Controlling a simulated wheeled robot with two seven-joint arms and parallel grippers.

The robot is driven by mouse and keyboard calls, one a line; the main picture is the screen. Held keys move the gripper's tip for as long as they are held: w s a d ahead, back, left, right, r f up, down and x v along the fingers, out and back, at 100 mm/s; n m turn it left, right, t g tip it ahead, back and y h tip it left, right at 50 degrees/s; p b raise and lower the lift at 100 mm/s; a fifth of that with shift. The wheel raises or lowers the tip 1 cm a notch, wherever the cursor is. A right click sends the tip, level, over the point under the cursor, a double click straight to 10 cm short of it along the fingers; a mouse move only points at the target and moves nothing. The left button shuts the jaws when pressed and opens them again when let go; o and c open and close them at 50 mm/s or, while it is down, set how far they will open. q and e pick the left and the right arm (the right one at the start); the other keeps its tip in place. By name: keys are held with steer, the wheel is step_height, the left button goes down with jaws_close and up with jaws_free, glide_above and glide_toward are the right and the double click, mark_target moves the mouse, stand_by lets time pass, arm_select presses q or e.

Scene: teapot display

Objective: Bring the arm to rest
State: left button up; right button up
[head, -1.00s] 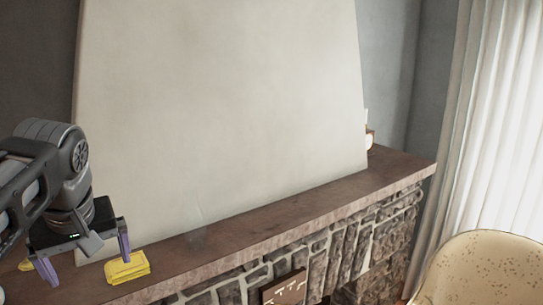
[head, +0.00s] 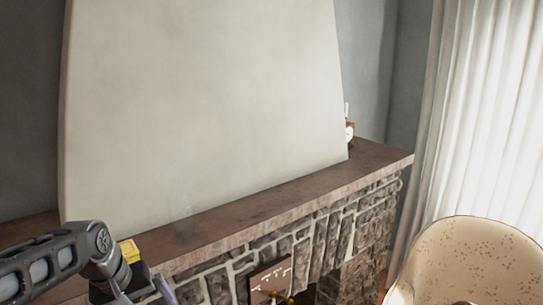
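My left arm comes in from the lower left. Its gripper (head: 148,294) is low at the bottom edge, in front of the mantel. One purple finger shows; the other is hidden or cut off, so its opening cannot be told. A yellow folded item (head: 129,250) lies on the mantel (head: 235,212), partly hidden behind my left arm and apart from the visible finger. My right gripper cannot be made out.
A stone fireplace (head: 320,243) stands below the mantel, with a brown plaque (head: 270,278) on its front. A small clock-like item (head: 349,133) stands at the mantel's far end. A speckled cream chair (head: 470,250) is at lower right, before white curtains (head: 472,120).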

arm_select(q)
steer(key=s+d+f+m+h+b, duration=0.1)
steer(key=d+f, duration=0.4)
steer(key=f, duration=0.3)
steer(key=s+d+f+g+h, duration=0.1)
steer(key=d+f, duration=0.3)
steer(key=f, duration=0.5)
steer(key=s+d+f+m+h+b, duration=0.1)
steer(key=d+f, duration=0.4)
steer(key=f, duration=0.3)
steer(key=s+d+f+g, duration=0.1)
steer(key=s+d+f, duration=0.2)
steer(key=s+f, duration=0.6)
steer(key=s+d+f+m+g+b, duration=0.1)
steer(key=s+d+f, duration=0.3)
steer(key=s+f, duration=0.5)
steer(key=shift+s, duration=1.15)
arm_select(e)
steer(key=x, duration=0.3)
steer(key=shift+d+f, duration=0.1)
steer(key=shift+d, duration=0.2)
arm_select(q)
steer(key=shift+d, duration=0.1)
arm_select(e)
steer(key=shift+o, duration=0.4)
